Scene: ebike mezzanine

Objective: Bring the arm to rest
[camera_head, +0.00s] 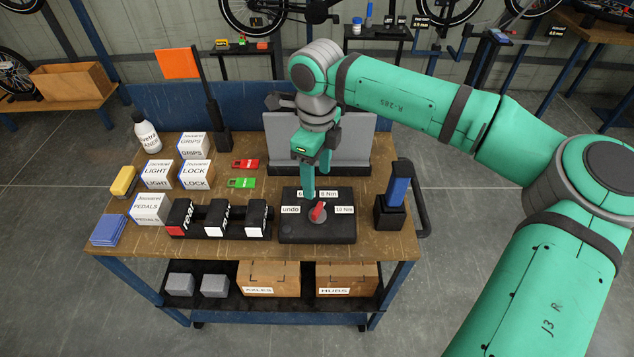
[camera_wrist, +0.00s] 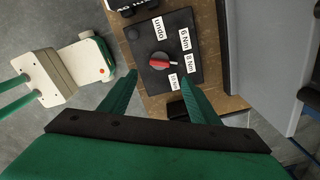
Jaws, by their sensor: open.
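My gripper (camera_head: 316,183) is open and empty, pointing down above the back of the black dial box (camera_head: 290,232) on the workbench. The box carries a grey knob with a red pointer (camera_head: 318,211) and labels undo, 6 Nm, 8 Nm and 10 Nm. In the wrist view, the knob (camera_wrist: 160,62) sits between and beyond my two spread green fingers (camera_wrist: 158,72), and its red end points roughly toward 8 Nm. The fingers appear apart from the knob. My arm reaches in from the right, stretched over the bench.
A grey panel (camera_head: 352,140) stands just behind my gripper. A blue-topped block (camera_head: 397,190) stands right of the box. Black bins (camera_head: 213,219), white boxes (camera_head: 150,208) and a tall orange flag (camera_head: 178,63) are to the left. Open floor lies right of the bench.

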